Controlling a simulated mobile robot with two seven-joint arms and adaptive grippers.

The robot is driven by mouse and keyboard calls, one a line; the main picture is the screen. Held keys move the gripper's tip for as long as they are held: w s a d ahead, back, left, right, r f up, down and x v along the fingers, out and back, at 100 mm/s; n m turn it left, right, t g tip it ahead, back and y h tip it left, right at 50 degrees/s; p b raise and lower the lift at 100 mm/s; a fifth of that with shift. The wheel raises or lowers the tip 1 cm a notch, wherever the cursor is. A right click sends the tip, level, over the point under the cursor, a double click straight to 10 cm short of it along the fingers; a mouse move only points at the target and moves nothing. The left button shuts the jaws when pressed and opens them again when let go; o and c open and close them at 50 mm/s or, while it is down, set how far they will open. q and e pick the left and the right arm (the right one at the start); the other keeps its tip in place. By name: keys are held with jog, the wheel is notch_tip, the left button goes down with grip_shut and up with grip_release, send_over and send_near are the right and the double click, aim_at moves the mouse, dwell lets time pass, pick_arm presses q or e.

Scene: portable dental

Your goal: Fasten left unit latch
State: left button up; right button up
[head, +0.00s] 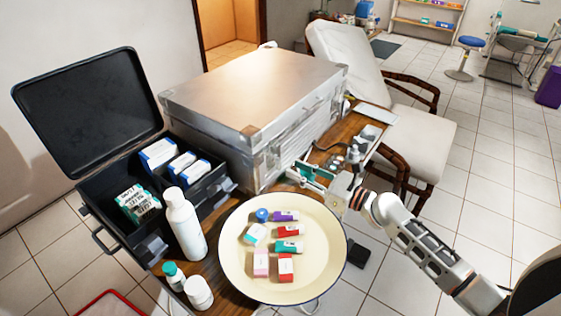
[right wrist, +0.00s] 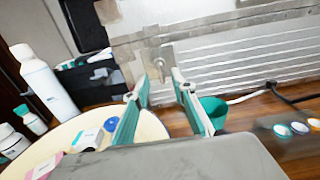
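The silver metal unit case (head: 250,90) stands closed on the wooden table. A small metal latch (right wrist: 160,65) shows on its front face in the right wrist view; in the head view the latch area (head: 273,156) is near the front left corner, too small to tell its state. My right gripper (head: 298,172) is in front of this face. In the right wrist view its green-padded fingers (right wrist: 161,82) are apart, with nothing between them and the latch just beyond the tips. I cannot tell whether they touch it. My left gripper is not in view.
A round cream tray (head: 240,285) with small boxes is near the gripper. A white bottle (head: 184,225) stands beside an open black case (head: 85,110). A green cup (right wrist: 213,108) and a cable (right wrist: 290,98) are right of the fingers. A white chair (head: 345,60) stands behind.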

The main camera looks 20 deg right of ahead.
aim_at(278, 163)
jog(key=x, duration=0.5)
jog(key=shift+w+a, duration=0.2)
jog(key=shift+w, duration=0.05)
grip_shut()
